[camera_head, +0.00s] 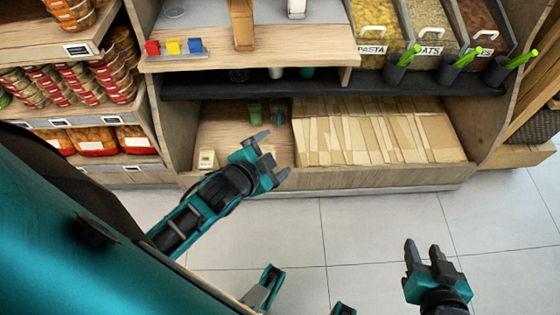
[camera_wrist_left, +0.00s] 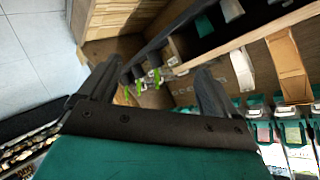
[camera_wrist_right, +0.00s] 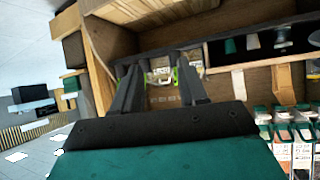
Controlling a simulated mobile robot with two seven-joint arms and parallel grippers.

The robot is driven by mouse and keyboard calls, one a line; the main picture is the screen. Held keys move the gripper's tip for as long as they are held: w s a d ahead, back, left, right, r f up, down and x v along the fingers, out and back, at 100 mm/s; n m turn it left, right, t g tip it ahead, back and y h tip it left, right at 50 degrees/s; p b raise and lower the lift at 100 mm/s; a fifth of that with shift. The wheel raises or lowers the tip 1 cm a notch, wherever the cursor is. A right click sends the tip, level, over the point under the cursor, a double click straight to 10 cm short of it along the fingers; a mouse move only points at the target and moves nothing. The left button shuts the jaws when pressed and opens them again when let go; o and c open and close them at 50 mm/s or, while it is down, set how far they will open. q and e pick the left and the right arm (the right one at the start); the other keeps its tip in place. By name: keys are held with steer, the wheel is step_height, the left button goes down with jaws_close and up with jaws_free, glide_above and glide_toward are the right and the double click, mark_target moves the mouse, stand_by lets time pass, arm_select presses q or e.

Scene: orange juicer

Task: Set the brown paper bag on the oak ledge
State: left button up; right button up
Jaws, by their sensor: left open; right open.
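Several flat brown paper bags (camera_head: 385,130) lie in a row in the low wooden bay in the head view; I cannot tell single bags apart well. The pale oak ledge (camera_head: 200,64) runs above that bay. A tall tan-brown upright piece (camera_head: 243,25) stands at the ledge; I cannot tell whether it is a bag or a post. My left gripper (camera_head: 275,157) is open and empty, in front of the low bay, left of the bags in the picture. My right gripper (camera_head: 422,250) is open and empty over the floor, apart from the shelving.
Red, yellow and blue blocks (camera_head: 173,47) sit on the ledge's left part. Bins labelled pasta and oats (camera_head: 380,30) stand at upper right, with green-handled scoops (camera_head: 455,65) below. The tiled floor (camera_head: 370,225) is clear.

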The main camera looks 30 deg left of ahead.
arm_select(q)
steer(key=s+d+n+g+h, duration=0.1)
steer(key=s+d+n+h, duration=0.1)
steer(key=s+d+n, duration=0.3)
steer(key=shift+s+d+n, duration=0.15)
steer(key=shift+s+n, duration=0.1)
steer(key=shift+n, duration=0.25)
steer(key=r+p, duration=0.1)
steer(key=p, duration=0.1)
steer(key=a+r+p, duration=0.1)
steer(key=p, duration=0.1)
steer(key=s+a+r+p, duration=0.1)
steer(key=p, duration=0.2)
steer(key=shift+s+a+r, duration=0.1)
steer(key=shift+r, duration=0.2)
arm_select(e)
steer(key=shift+h, duration=0.3)
steer(key=r, duration=0.1)
steer(key=d+r, duration=0.1)
steer(key=s+d+r, duration=0.1)
steer(key=r, duration=0.1)
steer(key=shift+d, duration=0.1)
steer(key=shift+f, duration=0.1)
